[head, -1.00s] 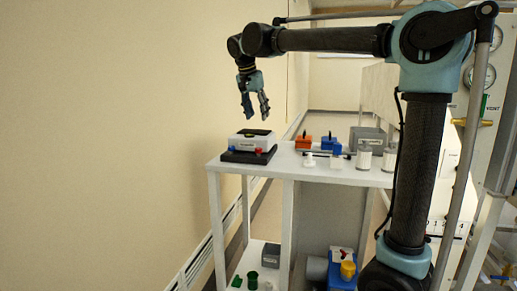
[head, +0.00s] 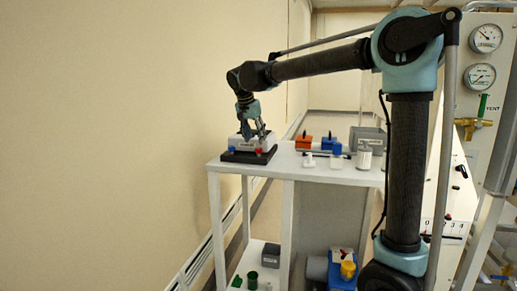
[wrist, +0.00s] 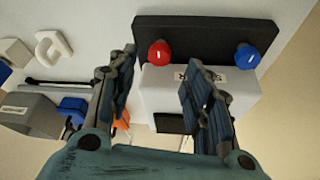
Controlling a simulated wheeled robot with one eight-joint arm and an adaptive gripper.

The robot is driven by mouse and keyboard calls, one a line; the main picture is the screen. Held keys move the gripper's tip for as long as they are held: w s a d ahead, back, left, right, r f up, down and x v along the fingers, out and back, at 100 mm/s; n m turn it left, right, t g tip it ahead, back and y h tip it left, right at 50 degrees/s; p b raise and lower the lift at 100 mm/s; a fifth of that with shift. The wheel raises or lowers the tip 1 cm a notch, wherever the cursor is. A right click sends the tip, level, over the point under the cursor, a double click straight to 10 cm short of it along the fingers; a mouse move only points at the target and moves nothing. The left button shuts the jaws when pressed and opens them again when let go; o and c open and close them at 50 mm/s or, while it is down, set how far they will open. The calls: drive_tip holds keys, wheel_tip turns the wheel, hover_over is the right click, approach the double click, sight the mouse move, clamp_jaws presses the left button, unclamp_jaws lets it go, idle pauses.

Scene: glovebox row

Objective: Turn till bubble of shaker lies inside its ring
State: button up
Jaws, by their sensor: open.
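The shaker is a white box (head: 238,142) on a black base (head: 240,157) at the left end of the white bench. It also shows in the wrist view, with the white body (wrist: 160,88) and black base (wrist: 210,30). A red knob (wrist: 159,52) and a blue knob (wrist: 247,56) stand at its front edge. My gripper (head: 255,136) is open, low at the shaker, pointing down. In the wrist view its fingers (wrist: 162,75) spread either side of the red knob's line. A dark patch (wrist: 170,123) on the body is partly covered; I cannot make out bubble or ring.
On the bench (head: 300,172) to the right are an orange box (head: 304,142), a blue box (head: 331,144), a grey box (head: 368,137) and a white jar (head: 364,158). The wall is close on the left. A lower shelf holds several small items.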

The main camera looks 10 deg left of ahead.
sight(258, 149)
drive_tip(key=shift+x, duration=2.75)
drive_tip(key=c, duration=1.1)
